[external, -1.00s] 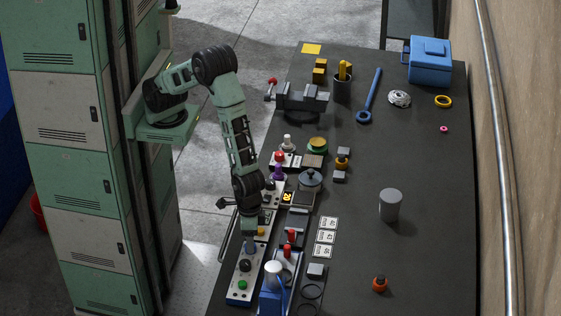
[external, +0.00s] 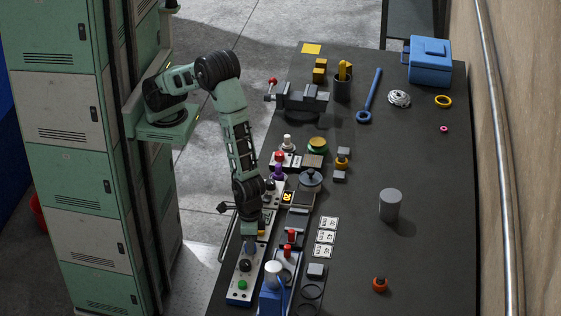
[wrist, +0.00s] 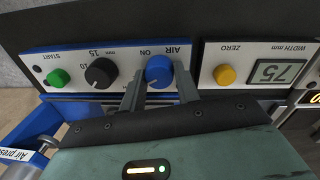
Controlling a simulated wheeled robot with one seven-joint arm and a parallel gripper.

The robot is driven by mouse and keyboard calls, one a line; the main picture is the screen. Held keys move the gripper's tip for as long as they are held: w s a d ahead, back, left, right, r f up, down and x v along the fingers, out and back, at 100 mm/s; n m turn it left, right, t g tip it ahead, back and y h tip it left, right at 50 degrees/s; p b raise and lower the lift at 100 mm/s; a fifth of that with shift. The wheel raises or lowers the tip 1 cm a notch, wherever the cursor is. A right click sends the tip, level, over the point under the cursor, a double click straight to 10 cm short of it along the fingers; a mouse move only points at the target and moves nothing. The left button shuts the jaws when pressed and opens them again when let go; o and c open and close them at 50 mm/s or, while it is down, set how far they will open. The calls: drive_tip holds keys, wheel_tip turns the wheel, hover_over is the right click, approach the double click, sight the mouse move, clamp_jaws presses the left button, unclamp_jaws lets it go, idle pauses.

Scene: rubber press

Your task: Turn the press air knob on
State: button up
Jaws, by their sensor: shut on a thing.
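The press air knob (wrist: 159,70) is a round blue knob on a white panel, under upside-down AIR and ON lettering in the wrist view. My gripper (wrist: 160,92) has one finger on each side of this knob and is shut on it. The knob's lower part lies between the fingers, and its pointer position is hard to read. In the external view my gripper (external: 249,240) reaches down onto the front panel, and the blue knob (external: 249,248) shows just below it.
On the same panel are a black dial (wrist: 101,72) and a green START button (wrist: 58,77). A panel with a yellow ZERO button (wrist: 224,74) and a display reading 75 (wrist: 279,71) is to the right. The blue press (external: 272,298) stands close by.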

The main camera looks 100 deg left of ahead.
drive_tip(key=m+b, duration=0.1)
drive_tip(key=m, duration=0.3)
drive_tip(key=shift+w+b, duration=0.1)
drive_tip(key=shift+b, duration=0.3)
drive_tip(key=m+b, duration=0.1)
drive_tip(key=m, duration=0.3)
drive_tip(key=shift+m, duration=0.3)
drive_tip(key=m+b, duration=0.1)
drive_tip(key=m, duration=0.3)
drive_tip(key=shift+d+m, duration=0.1)
drive_tip(key=shift+m, duration=0.2)
drive_tip(key=shift+m+g, duration=0.3)
drive_tip(key=shift+m, duration=1.6)
drive_tip(key=o, duration=1)
drive_tip(key=shift+c, duration=0.2)
